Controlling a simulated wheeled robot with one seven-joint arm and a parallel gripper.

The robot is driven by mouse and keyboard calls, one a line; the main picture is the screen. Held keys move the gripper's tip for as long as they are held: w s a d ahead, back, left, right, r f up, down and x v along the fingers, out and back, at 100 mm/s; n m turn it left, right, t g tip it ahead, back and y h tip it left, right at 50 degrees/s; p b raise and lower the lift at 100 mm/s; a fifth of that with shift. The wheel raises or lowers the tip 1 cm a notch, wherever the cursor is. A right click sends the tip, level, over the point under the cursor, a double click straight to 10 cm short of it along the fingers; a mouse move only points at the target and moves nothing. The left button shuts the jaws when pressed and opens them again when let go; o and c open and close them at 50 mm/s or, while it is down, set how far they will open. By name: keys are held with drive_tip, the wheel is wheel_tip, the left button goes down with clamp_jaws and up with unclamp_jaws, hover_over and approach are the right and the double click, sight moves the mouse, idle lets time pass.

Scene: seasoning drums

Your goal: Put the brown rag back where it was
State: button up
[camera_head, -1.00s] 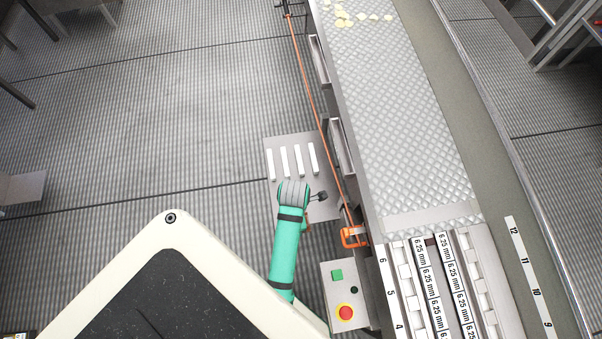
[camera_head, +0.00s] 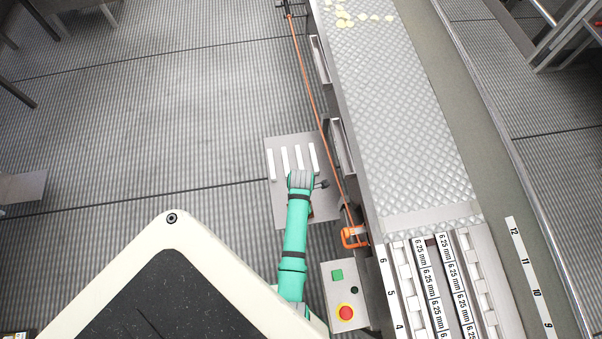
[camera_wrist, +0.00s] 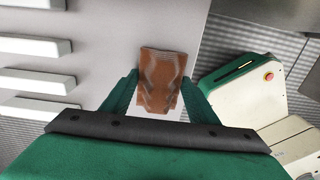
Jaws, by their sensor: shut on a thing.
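The brown rag (camera_wrist: 160,78) shows in the wrist view as a folded, striped brown piece between my two fingers. My gripper (camera_wrist: 160,92) is shut on it, with one green finger on each side. Behind the rag is a pale panel (camera_wrist: 120,22) with raised white bars. In the head view my gripper (camera_head: 306,208) is over the lower part of that grey panel (camera_head: 283,214). Only a small brown edge of the rag (camera_head: 311,211) shows there, as my arm covers the rest. I cannot tell whether the rag touches the panel.
Several white bars (camera_head: 299,158) stand out on the panel's upper part. An orange cord (camera_head: 312,85) and the conveyor (camera_head: 400,110) run along the right. A control box with a red button (camera_head: 345,312) is below the panel. Open floor (camera_head: 150,130) lies left.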

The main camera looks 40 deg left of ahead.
drive_tip(key=shift+f, duration=0.1)
drive_tip(key=o, duration=1)
wheel_tip(320, 180, up, 12)
drive_tip(key=shift+w+a+r, duration=0.1)
drive_tip(key=shift+w+r, duration=0.05)
